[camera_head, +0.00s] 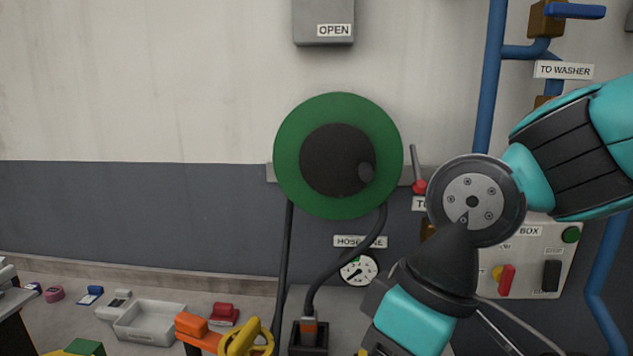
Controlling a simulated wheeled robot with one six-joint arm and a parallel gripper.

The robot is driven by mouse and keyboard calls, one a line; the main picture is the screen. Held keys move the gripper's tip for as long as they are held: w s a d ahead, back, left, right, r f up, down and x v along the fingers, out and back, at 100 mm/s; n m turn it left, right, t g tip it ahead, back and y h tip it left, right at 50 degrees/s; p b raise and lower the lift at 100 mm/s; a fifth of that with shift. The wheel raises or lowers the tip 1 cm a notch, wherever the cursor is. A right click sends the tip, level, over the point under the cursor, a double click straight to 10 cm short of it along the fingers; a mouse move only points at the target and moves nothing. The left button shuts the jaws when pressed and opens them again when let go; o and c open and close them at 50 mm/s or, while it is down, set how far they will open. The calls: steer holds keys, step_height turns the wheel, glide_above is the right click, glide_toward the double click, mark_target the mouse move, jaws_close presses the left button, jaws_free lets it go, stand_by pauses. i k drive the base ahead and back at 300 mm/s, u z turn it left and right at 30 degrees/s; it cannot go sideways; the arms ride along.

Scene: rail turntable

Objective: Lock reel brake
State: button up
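The hose reel is a green disc (297,150) with a dark round hub (330,155), mounted on the wall left of my arm. A small dark knob (366,172) sits at the lower right of the hub. A black hose (330,279) hangs below the reel. A grey lever (414,158) with a red part at its lower end stands upright just right of the disc. Which part is the brake, and its state, I cannot tell. My arm fills the right side; my gripper is not visible.
A partly covered HOSE label (352,241) and a round gauge (358,269) are below the reel. A control box (540,255) and blue pipes (489,80) are at right, partly behind my arm. A grey tray (150,325) and a yellow handwheel (255,340) are lower left.

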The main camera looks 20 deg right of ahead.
mark_target(419, 187)
steer(key=u, duration=1.45)
steer(key=k, duration=1.05)
steer(key=z, duration=1.2)
steer(key=i, duration=0.5)
